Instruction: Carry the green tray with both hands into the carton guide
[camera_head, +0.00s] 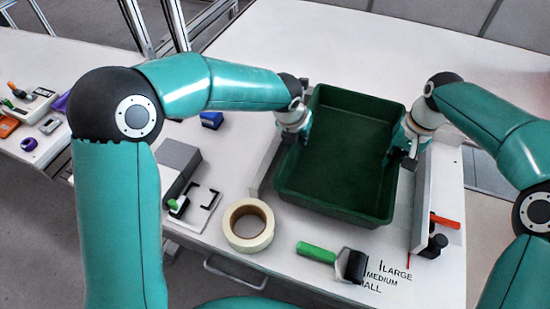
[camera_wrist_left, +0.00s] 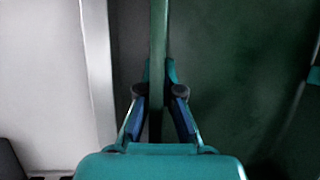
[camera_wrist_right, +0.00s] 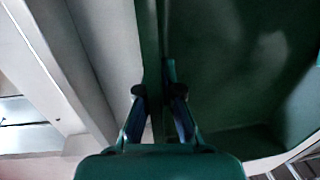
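The green tray (camera_head: 343,160) is empty and lies between two pale upright guide walls of the carton guide (camera_head: 423,200). It looks roughly level; I cannot tell whether its bottom touches the table. My left gripper (camera_head: 303,138) is at the tray's left rim. In the left wrist view its fingers (camera_wrist_left: 158,92) stand on both sides of the tray wall (camera_wrist_left: 158,45), close against it. My right gripper (camera_head: 396,158) is at the right rim. In the right wrist view its fingers (camera_wrist_right: 160,92) straddle the tray wall (camera_wrist_right: 150,40) in the same way. The fingertips are partly hidden.
A tape roll (camera_head: 248,225) and a green-handled roller (camera_head: 335,260) lie in front of the tray. A grey box (camera_head: 178,165) stands at the left edge. A red-handled tool (camera_head: 445,222) is beyond the right wall. The table behind the tray is clear.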

